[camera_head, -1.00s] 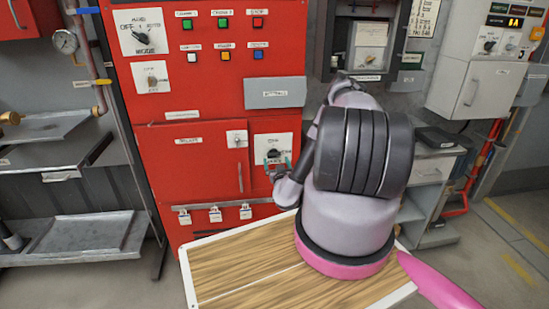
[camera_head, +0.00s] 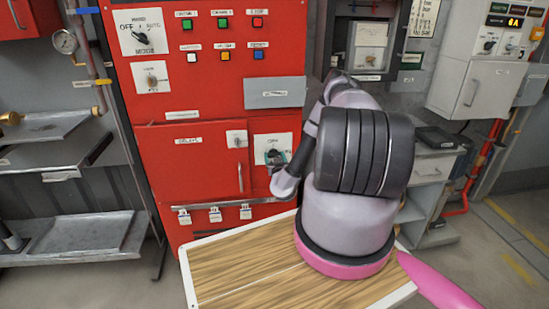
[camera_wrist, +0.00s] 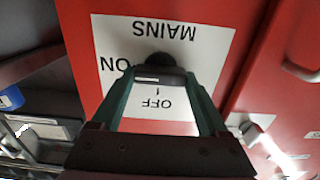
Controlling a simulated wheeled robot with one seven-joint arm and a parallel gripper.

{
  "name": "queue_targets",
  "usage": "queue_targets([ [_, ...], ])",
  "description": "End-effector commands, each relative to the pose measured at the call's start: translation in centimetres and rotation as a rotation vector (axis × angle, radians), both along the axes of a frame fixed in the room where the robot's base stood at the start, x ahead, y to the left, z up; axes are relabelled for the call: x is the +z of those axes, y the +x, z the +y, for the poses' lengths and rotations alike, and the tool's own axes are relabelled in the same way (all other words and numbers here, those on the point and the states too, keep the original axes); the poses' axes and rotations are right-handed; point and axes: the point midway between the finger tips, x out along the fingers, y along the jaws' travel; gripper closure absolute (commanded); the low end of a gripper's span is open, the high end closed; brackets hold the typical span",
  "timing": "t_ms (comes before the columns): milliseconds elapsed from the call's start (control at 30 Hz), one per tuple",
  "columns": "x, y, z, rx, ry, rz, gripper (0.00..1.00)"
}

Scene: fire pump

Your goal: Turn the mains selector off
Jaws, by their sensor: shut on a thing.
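The mains selector (camera_wrist: 158,61) is a black knob on a white plate marked MAINS, ON and OFF, upside down in the wrist view. My gripper (camera_wrist: 158,84) has its two teal fingers on either side of the knob's dark handle and is shut on it. A pale mark shows on the handle, but I cannot tell for certain which position it points to. In the head view the white plate (camera_head: 283,139) is on the lower right of the red cabinet, and my gripper (camera_head: 275,158) is at its knob, partly covering it.
The red cabinet (camera_head: 190,160) carries a mode selector (camera_head: 143,36), coloured buttons and a vertical door handle (camera_head: 240,177) just left of the mains plate. Several padlocks hang from a rail (camera_head: 205,205) below. Metal shelves (camera_head: 75,236) stand at left, a grey cabinet (camera_head: 478,88) at right.

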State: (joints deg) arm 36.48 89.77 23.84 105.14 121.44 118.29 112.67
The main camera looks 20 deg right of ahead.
Motion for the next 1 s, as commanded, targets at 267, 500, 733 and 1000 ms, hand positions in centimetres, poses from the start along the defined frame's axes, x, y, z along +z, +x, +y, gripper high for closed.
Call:
queue_targets([
  [267,0.01,-0.01,0.03,0.0,-0.066,0.018,0.78],
  [500,0.03,0.01,0.04,-0.001,-0.231,0.065,0.78],
  [733,-0.02,0.04,0.13,-0.001,-0.438,0.126,0.78],
  [1000,-0.08,0.08,0.27,-0.001,-0.685,0.196,0.78],
])
